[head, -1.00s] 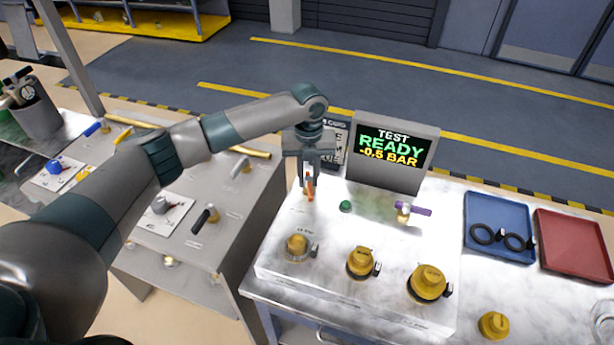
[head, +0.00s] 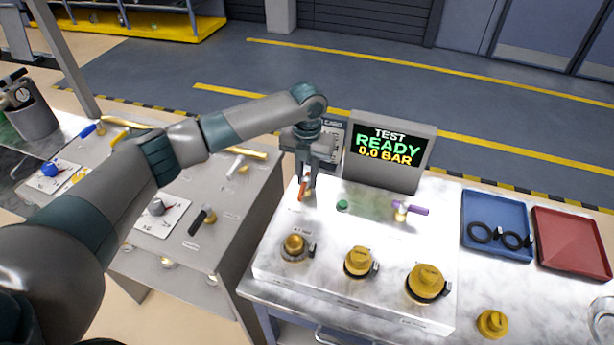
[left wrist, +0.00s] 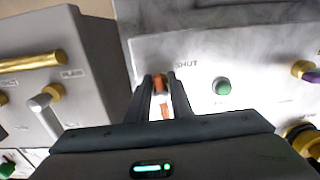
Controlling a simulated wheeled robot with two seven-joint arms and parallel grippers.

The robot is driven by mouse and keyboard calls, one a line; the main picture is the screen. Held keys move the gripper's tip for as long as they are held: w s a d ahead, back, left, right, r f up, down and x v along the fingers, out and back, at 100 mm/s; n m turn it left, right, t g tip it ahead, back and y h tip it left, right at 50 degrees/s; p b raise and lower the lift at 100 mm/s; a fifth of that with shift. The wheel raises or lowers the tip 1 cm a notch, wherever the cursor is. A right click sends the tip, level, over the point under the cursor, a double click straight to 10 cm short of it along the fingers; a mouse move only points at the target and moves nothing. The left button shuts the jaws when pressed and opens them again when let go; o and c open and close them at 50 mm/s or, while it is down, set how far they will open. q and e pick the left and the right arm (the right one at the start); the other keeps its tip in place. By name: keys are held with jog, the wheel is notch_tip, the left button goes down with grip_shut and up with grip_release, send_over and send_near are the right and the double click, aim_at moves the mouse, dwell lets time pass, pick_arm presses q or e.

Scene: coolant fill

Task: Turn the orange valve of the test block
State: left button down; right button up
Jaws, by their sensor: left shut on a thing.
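The orange valve (head: 303,189) stands at the back left of the white test block (head: 330,220). In the left wrist view the orange valve (left wrist: 161,88) shows between my fingers, with the word "SHUT" printed near it. My left gripper (head: 307,183) reaches down from above and is shut on the valve handle; it also shows in the left wrist view (left wrist: 160,100). The fingers hide part of the handle. The display (head: 388,150) behind the block reads "TEST READY 0.0 BAR". My right gripper is not in view.
A green button (head: 342,206) and a purple-handled valve (head: 410,209) sit right of the orange valve. Several brass caps line the block's front. A blue tray (head: 490,254) with black rings and a red tray (head: 570,242) lie to the right. A grey panel unit (head: 235,210) stands left.

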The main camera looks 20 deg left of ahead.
aim_at(307, 176)
pick_arm(q)
jog(key=c, duration=1.6)
grip_release()
jog(key=shift+s, duration=0.1)
notch_tip(307, 176, up, 17)
jog(key=b, duration=0.5)
jog(key=shift+r, duration=0.2)
jog(key=shift+r, duration=0.1)
